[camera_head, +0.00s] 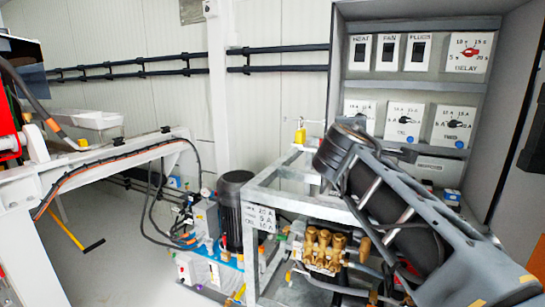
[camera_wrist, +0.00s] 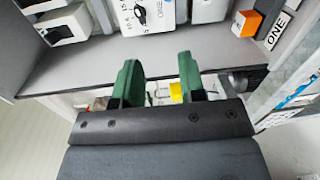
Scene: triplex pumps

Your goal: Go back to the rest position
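My gripper (camera_wrist: 158,78) shows in the wrist view as two green fingers standing apart, with no object held between them. It is in front of the grey edge of a control cabinet (camera_wrist: 215,45). In the head view my arm reaches up from the lower right across the cabinet (camera_head: 415,85), and its dark end covers part of the lower panels. The fingers are hidden there behind the arm.
The cabinet holds HEAT, FAN and PLUGS switches (camera_head: 388,52) and several dials (camera_head: 403,120). A metal frame (camera_head: 285,190) with a brass pump (camera_head: 325,248) stands close below my arm. A black motor (camera_head: 235,205) is left of it. Open floor (camera_head: 125,255) lies further left.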

